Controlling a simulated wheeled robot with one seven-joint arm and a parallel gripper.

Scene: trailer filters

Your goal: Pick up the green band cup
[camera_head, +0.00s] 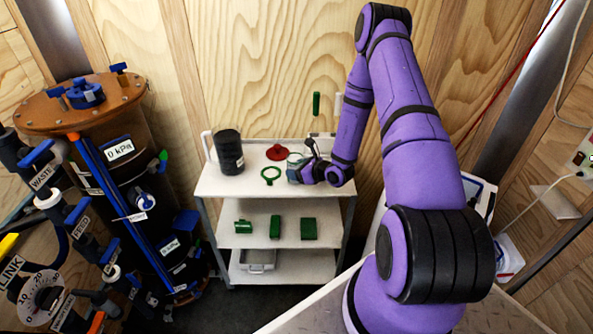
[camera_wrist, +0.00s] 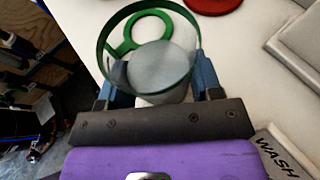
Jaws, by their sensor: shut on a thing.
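The green band cup (camera_wrist: 160,65) is between the two blue fingers of my gripper (camera_wrist: 158,82) in the wrist view. Its green band makes a wide ring at the mouth, and a grey round inside shows below it. The fingers are shut on opposite sides of the cup. In the head view, my gripper (camera_head: 301,172) is at the right part of the cart's top shelf, and the cup (camera_head: 294,159) shows small and partly hidden beside it. I cannot tell whether the cup touches the shelf.
The white cart (camera_head: 225,185) also carries a dark canister (camera_head: 229,152), a green ring with a handle (camera_head: 270,175) and a red piece (camera_head: 277,152) on top. Several green blocks (camera_head: 275,227) sit on the middle shelf. A panel marked WASH (camera_wrist: 280,155) lies close at the wrist view's right.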

